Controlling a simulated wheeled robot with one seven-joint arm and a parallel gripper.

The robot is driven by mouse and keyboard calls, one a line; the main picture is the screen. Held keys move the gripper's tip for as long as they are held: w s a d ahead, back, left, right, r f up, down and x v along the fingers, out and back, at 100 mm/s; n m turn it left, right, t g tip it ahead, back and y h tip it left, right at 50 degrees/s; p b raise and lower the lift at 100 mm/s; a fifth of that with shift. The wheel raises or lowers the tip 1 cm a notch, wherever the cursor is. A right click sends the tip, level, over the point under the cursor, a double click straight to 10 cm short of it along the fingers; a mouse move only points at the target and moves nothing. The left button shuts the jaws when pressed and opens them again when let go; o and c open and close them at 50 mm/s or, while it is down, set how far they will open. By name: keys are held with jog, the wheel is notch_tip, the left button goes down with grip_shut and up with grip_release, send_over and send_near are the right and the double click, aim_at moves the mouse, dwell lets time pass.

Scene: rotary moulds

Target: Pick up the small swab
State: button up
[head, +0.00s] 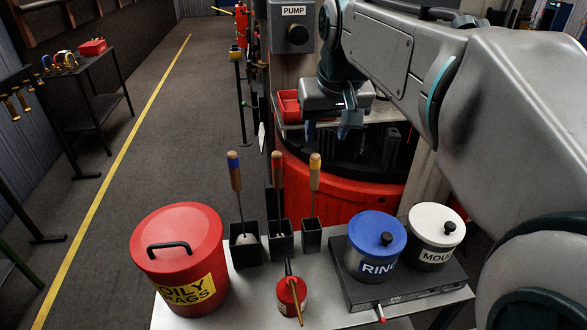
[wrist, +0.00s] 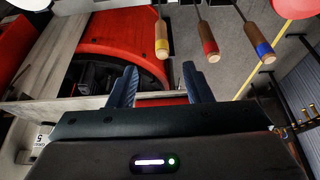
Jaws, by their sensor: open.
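Three wooden-handled swabs stand upright in black square holders on the bench in the head view: one with a blue band (head: 235,172), one with a red band (head: 277,172) and one with a yellow band (head: 315,173). The holders get narrower to the right; a pale swab head shows in the left one, and the other heads are hidden. In the wrist view the yellow-banded handle (wrist: 161,38), red-banded handle (wrist: 207,40) and blue-banded handle (wrist: 263,42) lie beyond the fingertips. My gripper (head: 331,128) is open and empty, above and behind the handles, touching none; its fingers show in the wrist view (wrist: 160,78).
A red oily-rags can (head: 178,245) stands left of the holders. A red oil can (head: 291,296) is in front. A blue-lidded pot (head: 376,240) and a white-lidded pot (head: 436,232) stand right on a dark plate. A red round machine (head: 345,190) is behind.

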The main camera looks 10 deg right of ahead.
aim_at(316, 156)
jog(key=x, duration=0.2)
jog(key=w+x, duration=0.1)
jog(key=x, duration=0.4)
jog(key=shift+w+r+p, duration=0.25)
jog(key=shift+r+p, duration=0.1)
jog(key=shift+p, duration=0.05)
jog(key=shift+p+x, duration=0.75)
jog(key=shift+x, duration=1.95)
jog(key=shift+a, duration=0.15)
grip_shut()
